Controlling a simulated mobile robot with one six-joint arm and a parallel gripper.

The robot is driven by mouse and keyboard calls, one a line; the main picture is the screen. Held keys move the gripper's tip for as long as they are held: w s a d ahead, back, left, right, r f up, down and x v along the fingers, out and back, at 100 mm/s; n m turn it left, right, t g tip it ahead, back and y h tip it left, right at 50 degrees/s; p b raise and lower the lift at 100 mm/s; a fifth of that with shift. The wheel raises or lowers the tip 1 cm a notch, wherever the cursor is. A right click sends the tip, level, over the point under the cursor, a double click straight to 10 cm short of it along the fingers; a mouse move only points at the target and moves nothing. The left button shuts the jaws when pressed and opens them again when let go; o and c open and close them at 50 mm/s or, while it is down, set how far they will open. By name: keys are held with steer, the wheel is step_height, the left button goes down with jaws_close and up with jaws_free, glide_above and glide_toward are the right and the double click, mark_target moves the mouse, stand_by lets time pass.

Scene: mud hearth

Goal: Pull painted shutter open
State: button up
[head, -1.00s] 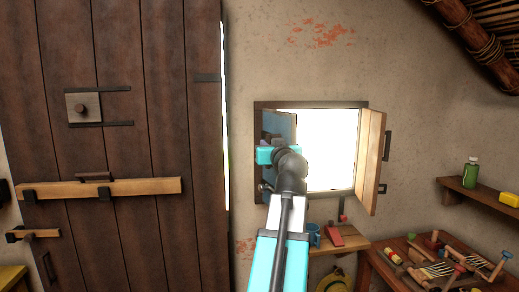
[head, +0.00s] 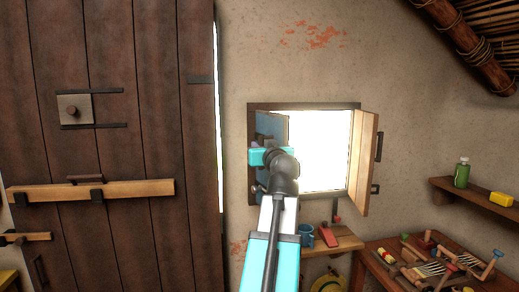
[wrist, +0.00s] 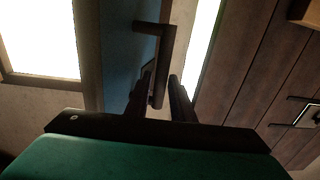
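The painted shutter (head: 272,124) is the blue left leaf of the small wall window, standing partly swung in from its frame. In the wrist view, its blue face (wrist: 124,55) is at the centre-left, with a dark bar handle (wrist: 168,45) standing out from it. My gripper (wrist: 161,92) is open, its two dark fingers on either side of the handle's lower end. A gap shows between the handle and the right finger; contact with the left finger is unclear. In the head view my wrist hides the shutter's lower part.
The bare wood right shutter (head: 364,160) stands open. A large plank door (head: 140,130) with a wooden bar is at left. A small shelf (head: 345,243) with a blue mug (head: 306,236) is below the window. A tool-covered table (head: 385,280) is at lower right.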

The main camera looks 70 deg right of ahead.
steer(key=b+v, duration=0.5)
steer(key=v, duration=0.8)
steer(key=shift+s+a, duration=0.2)
steer(key=shift+a, duration=0.05)
stand_by(0.4)
